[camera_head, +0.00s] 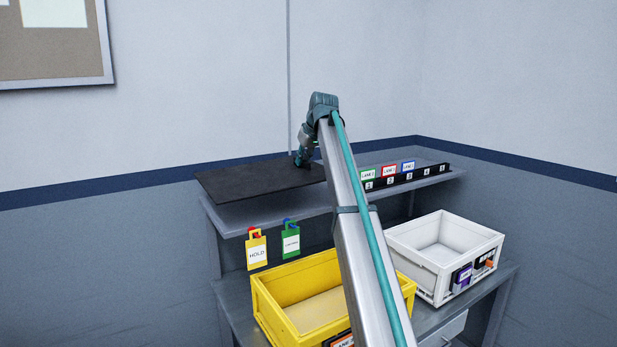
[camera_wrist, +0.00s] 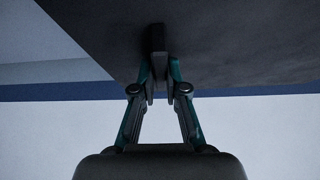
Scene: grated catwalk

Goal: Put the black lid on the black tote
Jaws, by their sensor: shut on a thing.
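The black lid (camera_head: 258,182), a wide flat dark panel, is at the left part of the upper shelf. I cannot tell whether it rests on the shelf or is just above it. My gripper (camera_head: 303,160) is at the lid's back right part. In the wrist view the lid's dark face (camera_wrist: 225,40) fills the top, and my gripper (camera_wrist: 158,78) is shut on a small dark handle (camera_wrist: 157,40) that stands out from it. I see no black tote in either view; my arm hides part of the bench and shelf.
A yellow tote (camera_head: 262,306) and a white tote (camera_head: 432,280) stand on the lower bench (camera_head: 236,312). A black numbered card rack (camera_head: 412,178) stands at the right of the upper shelf (camera_head: 265,210). Yellow and green tags (camera_head: 257,250) hang below the shelf's front.

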